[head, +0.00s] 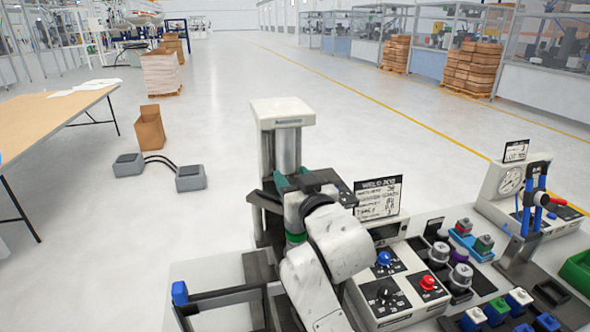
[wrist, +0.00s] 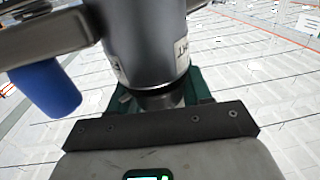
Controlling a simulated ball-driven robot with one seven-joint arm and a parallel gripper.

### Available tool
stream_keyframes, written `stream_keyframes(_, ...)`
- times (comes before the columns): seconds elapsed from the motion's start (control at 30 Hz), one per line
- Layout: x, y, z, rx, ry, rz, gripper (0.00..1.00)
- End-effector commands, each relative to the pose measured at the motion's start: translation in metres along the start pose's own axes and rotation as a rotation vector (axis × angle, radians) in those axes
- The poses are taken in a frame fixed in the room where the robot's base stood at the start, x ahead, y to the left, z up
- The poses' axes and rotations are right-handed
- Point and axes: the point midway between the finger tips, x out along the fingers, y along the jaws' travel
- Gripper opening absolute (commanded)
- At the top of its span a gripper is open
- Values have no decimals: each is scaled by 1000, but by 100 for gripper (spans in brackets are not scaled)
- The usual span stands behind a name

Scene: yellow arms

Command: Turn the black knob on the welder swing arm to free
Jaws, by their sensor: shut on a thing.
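The welder station has a post with a cream cap (head: 283,108) and a grey column (head: 287,152). In the wrist view, the grey cylinder (wrist: 150,40) fills the top middle. Below it is a dark round part that looks like the black knob (wrist: 162,98). My gripper (head: 300,182) is at the column's base, and its green fingers (wrist: 165,100) show on both sides of the dark part. The gripper is shut on it, though the contact is mostly hidden. The knob is not visible in the head view. A blue handle (wrist: 45,90) hangs at left from a grey bar.
A black frame with a blue end (head: 180,292) lies at lower left. The welder panel with a blue knob (head: 384,259), a red button (head: 428,283) and a sign (head: 378,196) is right of my arm. Grey pedals (head: 190,178) lie on open floor behind.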

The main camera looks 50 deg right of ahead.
Motion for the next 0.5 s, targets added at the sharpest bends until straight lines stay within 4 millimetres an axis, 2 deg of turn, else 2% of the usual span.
stream_keyframes(0.03,0,0,-5,1,2,-21,18)
stream_keyframes(0.5,0,-2,-2,1,2,-139,18)
